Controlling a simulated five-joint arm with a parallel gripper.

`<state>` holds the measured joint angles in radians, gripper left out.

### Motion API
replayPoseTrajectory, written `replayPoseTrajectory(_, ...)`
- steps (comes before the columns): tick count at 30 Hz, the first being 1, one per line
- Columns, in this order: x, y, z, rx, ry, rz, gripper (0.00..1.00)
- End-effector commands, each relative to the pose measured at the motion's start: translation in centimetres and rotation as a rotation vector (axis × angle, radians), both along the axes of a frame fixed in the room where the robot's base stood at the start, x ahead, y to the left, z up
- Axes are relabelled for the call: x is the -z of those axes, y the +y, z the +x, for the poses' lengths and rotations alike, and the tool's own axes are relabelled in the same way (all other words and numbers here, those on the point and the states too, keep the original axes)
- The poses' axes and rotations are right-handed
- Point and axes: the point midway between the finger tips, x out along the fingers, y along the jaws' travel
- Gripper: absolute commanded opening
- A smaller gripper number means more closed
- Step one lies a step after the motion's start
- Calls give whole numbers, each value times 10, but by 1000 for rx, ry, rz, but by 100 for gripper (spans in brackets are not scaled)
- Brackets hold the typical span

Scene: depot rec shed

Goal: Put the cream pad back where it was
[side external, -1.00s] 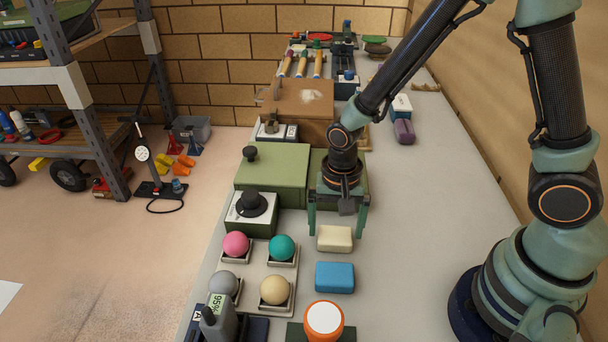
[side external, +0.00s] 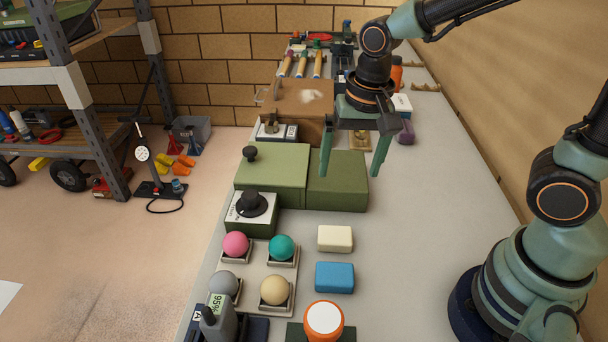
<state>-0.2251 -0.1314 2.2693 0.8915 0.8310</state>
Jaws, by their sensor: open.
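The cream pad (side external: 335,238) lies flat on the grey bench top, just behind a blue pad (side external: 334,277) and to the right of the tray of balls. My gripper (side external: 350,174) is open and empty, its two fingers pointing down. It is raised above the bench, farther back than the cream pad, near the green box and the wooden box. Nothing is between its fingers but the view of the bench and boxes behind.
A green box (side external: 273,172) with a black knob and a lower green block (side external: 337,188) stand behind the pads. Pink, teal, grey and cream balls sit on a tray (side external: 256,257) at left. An orange container (side external: 323,321) stands in front. Bench right of the pads is clear.

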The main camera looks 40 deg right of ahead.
Motion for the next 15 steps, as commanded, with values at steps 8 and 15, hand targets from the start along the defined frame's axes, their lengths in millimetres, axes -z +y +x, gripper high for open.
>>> replayPoseTrajectory(8,-59,-48,-14,-349,-252,-80,100)
replayPoseTrajectory(15,-80,-69,-27,-541,-364,-184,100)
